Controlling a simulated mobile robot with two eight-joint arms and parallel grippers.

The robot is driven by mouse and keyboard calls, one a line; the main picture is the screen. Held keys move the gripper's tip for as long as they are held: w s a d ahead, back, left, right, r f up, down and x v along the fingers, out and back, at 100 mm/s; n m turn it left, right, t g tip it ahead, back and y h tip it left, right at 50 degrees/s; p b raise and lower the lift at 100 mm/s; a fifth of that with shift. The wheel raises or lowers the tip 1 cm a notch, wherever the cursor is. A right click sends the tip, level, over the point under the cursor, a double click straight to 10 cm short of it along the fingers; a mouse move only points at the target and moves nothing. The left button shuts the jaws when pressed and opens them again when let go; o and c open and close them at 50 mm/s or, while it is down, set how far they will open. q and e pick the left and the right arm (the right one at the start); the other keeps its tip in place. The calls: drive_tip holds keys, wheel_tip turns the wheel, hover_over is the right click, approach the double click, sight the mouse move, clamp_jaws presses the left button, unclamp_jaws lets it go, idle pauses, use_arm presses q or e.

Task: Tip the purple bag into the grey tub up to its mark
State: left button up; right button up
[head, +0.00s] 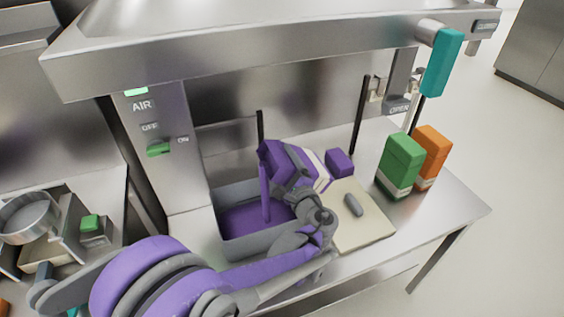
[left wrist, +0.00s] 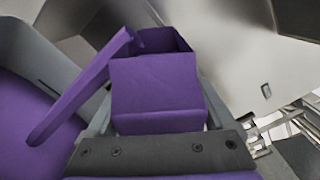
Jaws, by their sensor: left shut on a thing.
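My left gripper (head: 298,186) is shut on the purple bag (head: 275,158) and holds it tilted above the grey tub (head: 262,246). The bag's mouth is open, and a purple stream (head: 265,192) runs from it down into the tub. Purple contents (head: 240,219) cover the tub's floor. In the left wrist view the bag (left wrist: 158,88) sits between the fingers, with the stream (left wrist: 80,88) falling to the left. A short dark line shows on the tub's wall (left wrist: 45,60) above the contents; I cannot tell whether it is the mark. My right gripper is out of view.
A small purple block (head: 340,161) lies by a pale board (head: 367,232) with a grey tool (head: 353,205) on it. A green bag (head: 400,165) and an orange bag (head: 432,155) stand at the right. A steel hood (head: 260,60) overhangs the bench.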

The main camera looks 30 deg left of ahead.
use_arm(q)
drive_tip(key=shift+w+f+n, duration=0.1)
drive_tip(key=shift+f+n, duration=0.7)
drive_tip(key=shift+f+n+b, duration=2)
drive_tip(key=shift+f+n, duration=0.4)
drive_tip(key=shift+f, duration=0.3)
drive_tip(key=shift+r+m, duration=0.6)
drive_tip(key=shift+m, duration=0.6)
drive_tip(key=shift+d+r+m+p, duration=0.1)
drive_tip(key=shift+r+m+p, duration=0.3)
drive_tip(key=shift+r+p, duration=0.85)
